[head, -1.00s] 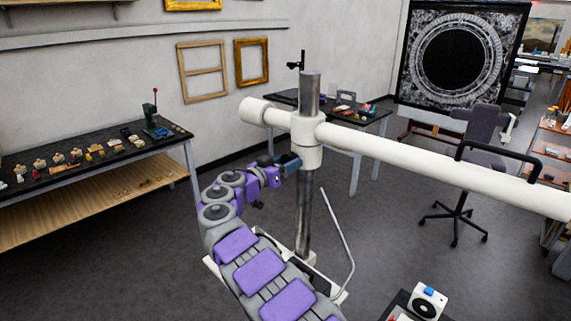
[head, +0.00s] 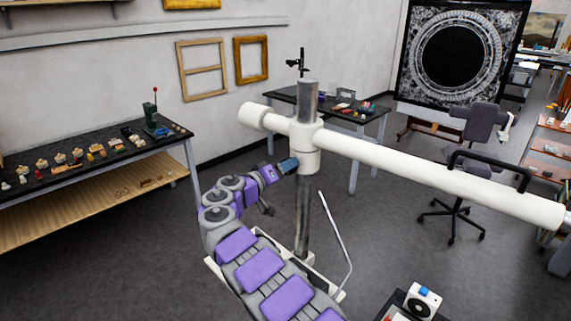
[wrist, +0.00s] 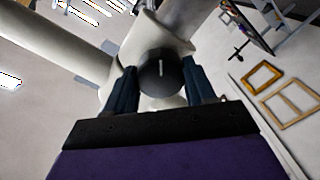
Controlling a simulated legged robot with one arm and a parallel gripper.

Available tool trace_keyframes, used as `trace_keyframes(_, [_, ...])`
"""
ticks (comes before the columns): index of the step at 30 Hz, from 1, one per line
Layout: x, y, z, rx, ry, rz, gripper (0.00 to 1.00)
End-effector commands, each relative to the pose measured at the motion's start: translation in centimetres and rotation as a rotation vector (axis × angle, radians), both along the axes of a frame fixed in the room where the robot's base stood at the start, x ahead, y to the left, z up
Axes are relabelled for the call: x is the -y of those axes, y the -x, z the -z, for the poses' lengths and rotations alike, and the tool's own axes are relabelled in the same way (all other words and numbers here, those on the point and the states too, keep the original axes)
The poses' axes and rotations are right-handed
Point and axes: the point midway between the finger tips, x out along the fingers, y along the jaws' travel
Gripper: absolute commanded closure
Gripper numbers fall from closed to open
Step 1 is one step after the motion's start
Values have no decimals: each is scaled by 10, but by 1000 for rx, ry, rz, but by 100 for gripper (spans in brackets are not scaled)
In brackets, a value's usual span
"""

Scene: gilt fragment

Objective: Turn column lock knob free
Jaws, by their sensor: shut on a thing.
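The column lock knob (wrist: 160,72) is round and dark with a pale line on its face, in the middle of the wrist view. It sits on the white collar (head: 309,160) around the metal column (head: 303,215). My gripper (wrist: 160,85) has one dark blue finger on each side of the knob and is shut on it. In the head view my gripper (head: 287,166) reaches the left side of the collar, and the knob is hidden there. The white horizontal arm (head: 420,175) crosses the column just above.
A workbench (head: 100,150) with many small parts stands at left. Another table (head: 335,112) stands behind the column. An office chair (head: 470,150) is at right. A white device (head: 423,300) is at the lower right. The floor around the column's left is clear.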

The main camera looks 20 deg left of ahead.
Motion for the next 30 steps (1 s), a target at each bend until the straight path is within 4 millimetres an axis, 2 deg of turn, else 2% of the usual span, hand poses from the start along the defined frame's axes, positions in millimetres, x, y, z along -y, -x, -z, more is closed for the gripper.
trace_keyframes(30, [-6,1,0,-356,861,-10,76])
